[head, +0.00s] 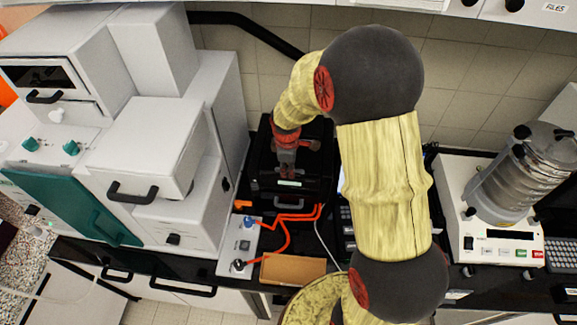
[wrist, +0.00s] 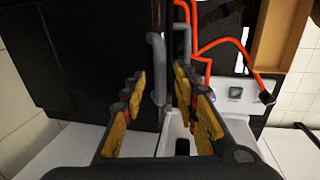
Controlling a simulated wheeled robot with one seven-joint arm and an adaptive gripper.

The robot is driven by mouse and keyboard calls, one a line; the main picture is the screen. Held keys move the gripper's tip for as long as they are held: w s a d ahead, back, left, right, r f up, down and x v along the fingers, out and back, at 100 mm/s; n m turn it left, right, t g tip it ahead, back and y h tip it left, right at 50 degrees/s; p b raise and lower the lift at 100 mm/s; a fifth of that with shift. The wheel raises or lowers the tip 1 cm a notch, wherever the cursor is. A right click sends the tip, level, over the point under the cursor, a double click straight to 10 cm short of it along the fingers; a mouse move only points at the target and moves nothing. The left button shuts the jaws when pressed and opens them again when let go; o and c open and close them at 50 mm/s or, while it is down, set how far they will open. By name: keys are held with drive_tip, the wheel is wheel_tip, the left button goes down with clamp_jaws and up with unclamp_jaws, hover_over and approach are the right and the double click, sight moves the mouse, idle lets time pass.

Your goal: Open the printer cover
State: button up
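The printer is a black box (head: 312,187) on the bench in the middle of the head view. A grey bar handle (head: 289,200) is on its front, and a small pale label sits above it. In the wrist view the dark cover (wrist: 85,60) fills the left, and the grey handle (wrist: 156,55) shows upright in the picture. My gripper (head: 287,174) is over the printer in the head view. In the wrist view my gripper (wrist: 160,76) is open, with the handle between its two yellow-padded fingers in the picture. I cannot tell whether they touch it.
A large white machine (head: 135,150) stands close on the left. Orange cables (head: 288,218) run from the printer's front to a small white switch box (head: 240,245). A brown tray (head: 293,269) lies in front. A sieve shaker (head: 490,215) stands at the right.

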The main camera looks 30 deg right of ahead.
drive_tip(key=shift+c, duration=1.4)
clamp_jaws()
